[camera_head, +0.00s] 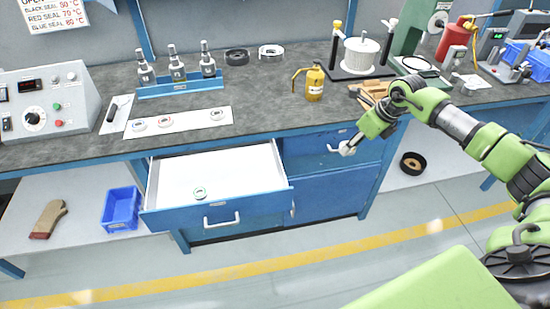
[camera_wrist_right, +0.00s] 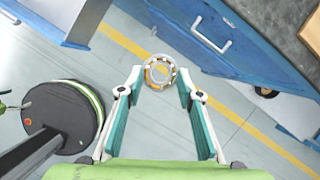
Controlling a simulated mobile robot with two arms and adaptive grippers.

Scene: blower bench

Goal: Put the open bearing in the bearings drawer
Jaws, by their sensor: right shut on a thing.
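My right gripper (camera_head: 346,149) is in front of the blue cabinet, at its upper right drawer front. In the right wrist view my right gripper (camera_wrist_right: 161,78) is shut on the open bearing (camera_wrist_right: 160,63), a metal ring with bare balls and an orange-brown patch, held at the fingertips. An open drawer (camera_head: 255,202) with a pale inside is on the left of the cabinet. One green-sealed bearing (camera_head: 200,193) lies in it. My held bearing is to the right of this drawer. My left gripper is not in view.
The closed upper right drawer (camera_head: 305,152) has a handle, also in the right wrist view (camera_wrist_right: 212,38). A white mat (camera_head: 190,122) with several ring-shaped parts lies on the bench. The open drawer is mostly empty.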

